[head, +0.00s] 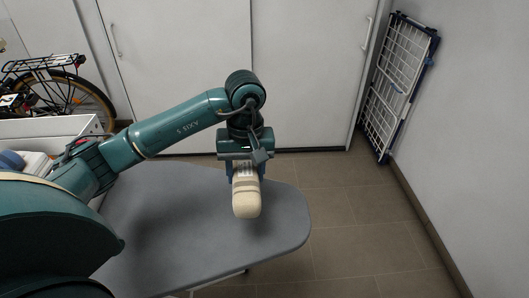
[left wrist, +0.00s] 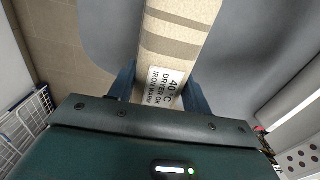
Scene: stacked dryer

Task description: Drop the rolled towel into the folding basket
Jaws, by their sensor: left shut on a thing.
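The rolled towel (head: 246,198) is cream with a tan stripe and hangs lengthwise from my left gripper (head: 246,173), above the right part of the grey ironing board. My left gripper's blue fingers are shut on it from both sides. In the left wrist view, the towel (left wrist: 178,35) shows tan bands and a white printed label between the fingers (left wrist: 160,90). I cannot make out a folding basket for certain in either view. My right gripper is not in view.
The ironing board (head: 170,215) fills the lower middle, its surface bare where visible. A white-and-blue folding rack (head: 400,85) leans against the right wall. A white box (head: 50,128) and a bicycle (head: 60,85) stand at left. Tiled floor (head: 355,215) is clear at right.

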